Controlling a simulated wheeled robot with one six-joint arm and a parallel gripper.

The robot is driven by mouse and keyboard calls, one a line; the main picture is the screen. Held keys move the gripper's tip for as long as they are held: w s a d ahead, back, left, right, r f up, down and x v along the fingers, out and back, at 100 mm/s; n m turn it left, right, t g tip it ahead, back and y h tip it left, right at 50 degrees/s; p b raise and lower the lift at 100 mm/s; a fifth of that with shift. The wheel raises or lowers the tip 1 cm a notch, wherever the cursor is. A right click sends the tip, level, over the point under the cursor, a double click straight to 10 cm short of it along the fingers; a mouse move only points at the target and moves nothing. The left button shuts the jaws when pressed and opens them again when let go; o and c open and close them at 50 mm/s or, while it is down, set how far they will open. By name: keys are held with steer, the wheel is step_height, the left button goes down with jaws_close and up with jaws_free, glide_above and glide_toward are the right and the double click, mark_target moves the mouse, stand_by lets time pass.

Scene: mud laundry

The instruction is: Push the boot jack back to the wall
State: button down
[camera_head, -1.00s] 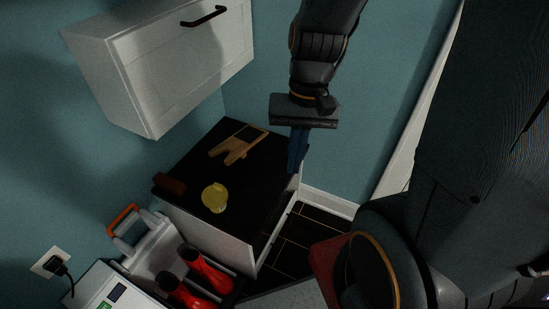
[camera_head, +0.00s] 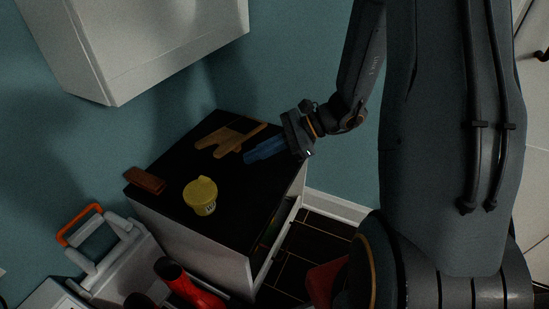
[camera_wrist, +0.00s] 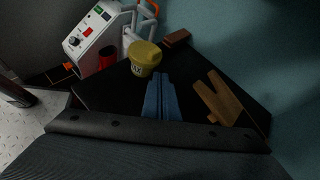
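The boot jack (camera_head: 228,138) is a flat wooden piece with a forked end. It lies on the black cabinet top (camera_head: 245,210), towards the back near the teal wall. It also shows in the wrist view (camera_wrist: 228,104), right of my fingers. My gripper (camera_head: 248,157) has blue fingers and reaches in low over the top from the right, on the near side of the boot jack. In the wrist view my fingers (camera_wrist: 161,77) lie side by side, shut and empty. A gap shows there between them and the boot jack.
A yellow lidded tub (camera_head: 200,196) stands on the cabinet top's front part, with a red-brown block (camera_head: 145,180) at its left corner. A white wall cabinet (camera_head: 140,45) hangs above. Red boots (camera_head: 190,287) and a grey-white case with an orange handle (camera_head: 80,224) stand lower left.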

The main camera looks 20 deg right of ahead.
mark_target(230, 134)
steer(key=w+d+f+m+t+b, duration=0.1)
steer(key=w+f, duration=0.1)
steer(key=w+d+f+m+t+b, duration=0.2)
steer(key=w, duration=0.1)
steer(key=w+d+f+m+t+b, duration=0.1)
steer(key=w+f+b, duration=0.1)
steer(key=w+f, duration=0.1)
steer(key=shift+d+f+m, duration=0.1)
steer(key=shift+d+m, duration=0.2)
steer(key=shift+d, duration=0.1)
steer(key=w+d+f+m+t+b, duration=0.1)
steer(key=d, duration=0.1)
steer(key=w+d+f+m+t+b, duration=0.1)
steer(key=w+d+f, duration=0.1)
steer(key=w+d+f+m+t+h+b, duration=0.1)
steer(key=w+m+t, duration=0.1)
steer(key=shift+w+d+f, duration=0.2)
steer(key=shift+d+f, duration=0.1)
steer(key=shift+d, duration=0.1)
steer(key=shift+r+b+x, duration=0.25)
steer(key=shift+b+x, duration=0.25)
steer(key=shift+x, duration=0.7)
steer(key=shift+r+b+x, duration=0.3)
steer(key=shift+b+x, duration=0.15)
steer(key=shift+x, duration=0.7)
steer(key=shift+r+b+x, duration=0.25)
steer(key=shift+b+x, duration=0.25)
steer(key=shift+x, duration=0.7)
steer(key=shift+w+a, duration=0.15)
steer(key=shift+w, duration=0.05)
